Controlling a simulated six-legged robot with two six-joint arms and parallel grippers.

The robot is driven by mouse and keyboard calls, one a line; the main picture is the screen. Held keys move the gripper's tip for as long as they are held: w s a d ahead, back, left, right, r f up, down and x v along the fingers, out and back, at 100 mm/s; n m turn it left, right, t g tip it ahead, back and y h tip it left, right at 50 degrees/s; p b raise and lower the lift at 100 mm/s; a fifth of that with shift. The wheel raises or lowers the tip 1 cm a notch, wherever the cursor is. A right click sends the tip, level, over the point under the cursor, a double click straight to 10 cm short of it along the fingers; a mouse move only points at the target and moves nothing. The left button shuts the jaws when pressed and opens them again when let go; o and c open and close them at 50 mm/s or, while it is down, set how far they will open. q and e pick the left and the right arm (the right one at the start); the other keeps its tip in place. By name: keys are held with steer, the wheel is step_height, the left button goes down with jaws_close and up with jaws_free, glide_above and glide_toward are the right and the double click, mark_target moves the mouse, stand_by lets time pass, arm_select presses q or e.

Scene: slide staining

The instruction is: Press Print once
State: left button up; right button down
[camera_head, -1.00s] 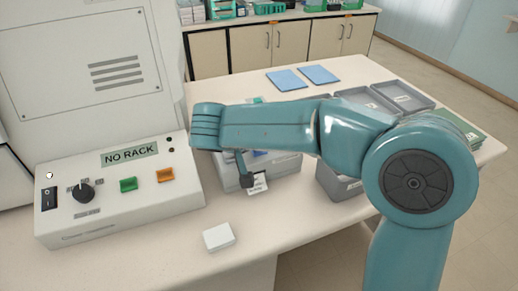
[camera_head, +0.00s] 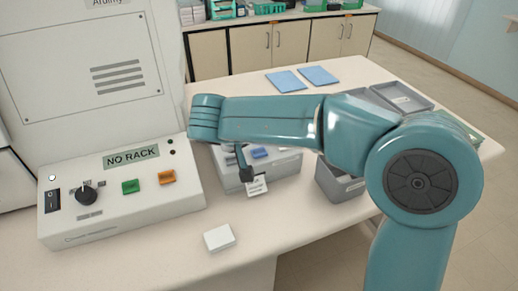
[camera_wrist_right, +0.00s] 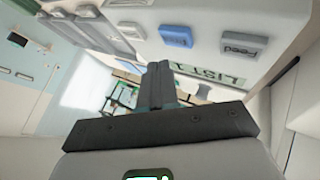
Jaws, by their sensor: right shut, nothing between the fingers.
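The label printer (camera_head: 287,170) is a grey box on the bench, partly hidden behind my right arm, with a blue button on its top. In the right wrist view the blue button (camera_wrist_right: 176,36) sits beside a grey Feed button (camera_wrist_right: 243,43) and a green display (camera_wrist_right: 215,75) reading LIST 1. The blue button's lettering is too small to read. A white label (camera_head: 257,187) hangs at the printer's front. My right gripper (camera_head: 246,177) is shut and empty in front of the printer; its fingers (camera_wrist_right: 158,72) appear apart from the buttons. My left gripper is out of view.
A staining machine (camera_head: 120,195) with a NO RACK display, a knob and green and orange buttons stands left. A small white box (camera_head: 218,237) lies near the bench's front edge. A grey bin (camera_head: 338,185) stands right of the printer. Blue sheets (camera_head: 303,77) lie at the back.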

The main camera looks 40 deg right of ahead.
mark_target(256, 154)
step_height(256, 154, up, 4)
steer(key=shift+r+p, duration=0.1)
steer(key=shift+p, duration=0.95)
